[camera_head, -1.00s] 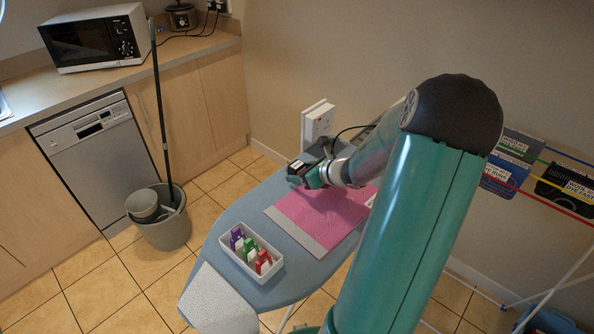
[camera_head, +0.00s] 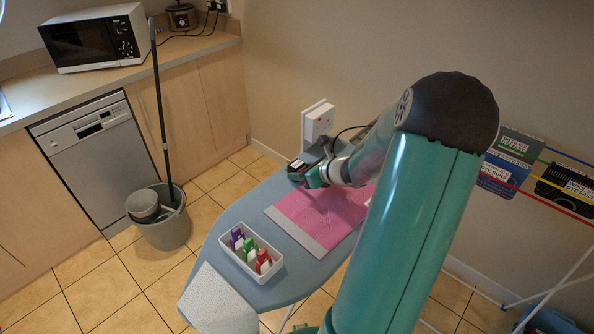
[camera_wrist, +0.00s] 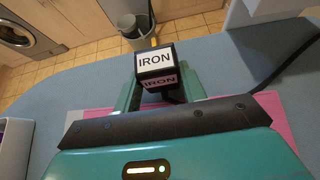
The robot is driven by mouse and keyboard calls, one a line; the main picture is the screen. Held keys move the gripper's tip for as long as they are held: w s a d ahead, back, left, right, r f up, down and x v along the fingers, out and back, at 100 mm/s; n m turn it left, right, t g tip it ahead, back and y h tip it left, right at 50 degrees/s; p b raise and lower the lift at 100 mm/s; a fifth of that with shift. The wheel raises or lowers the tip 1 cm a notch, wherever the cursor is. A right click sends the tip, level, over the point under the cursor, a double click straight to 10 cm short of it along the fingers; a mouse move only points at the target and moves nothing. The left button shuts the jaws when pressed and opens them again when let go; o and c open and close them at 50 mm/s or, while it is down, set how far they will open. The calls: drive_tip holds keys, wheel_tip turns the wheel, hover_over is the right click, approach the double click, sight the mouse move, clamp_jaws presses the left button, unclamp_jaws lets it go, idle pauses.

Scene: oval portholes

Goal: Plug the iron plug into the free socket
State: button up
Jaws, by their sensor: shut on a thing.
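The iron plug (camera_wrist: 155,62) is a black block with white and pink "IRON" labels, held between the fingers of my gripper (camera_wrist: 158,88) in the wrist view. In the head view my gripper (camera_head: 308,174) is shut on it above the far end of the ironing board, below and left of the socket. The white wall socket (camera_head: 318,121) stands out from the wall behind the board. A black cord (camera_wrist: 290,66) runs off to the right in the wrist view.
The ironing board (camera_head: 225,223) carries a pink cloth (camera_head: 318,217) and a white tray (camera_head: 249,273) of coloured clips. A grey bucket (camera_head: 170,228) with a mop stands left on the tiles. Labelled pockets and coloured lines hang at the right.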

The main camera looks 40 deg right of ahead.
drive_tip(key=shift+r, duration=1.35)
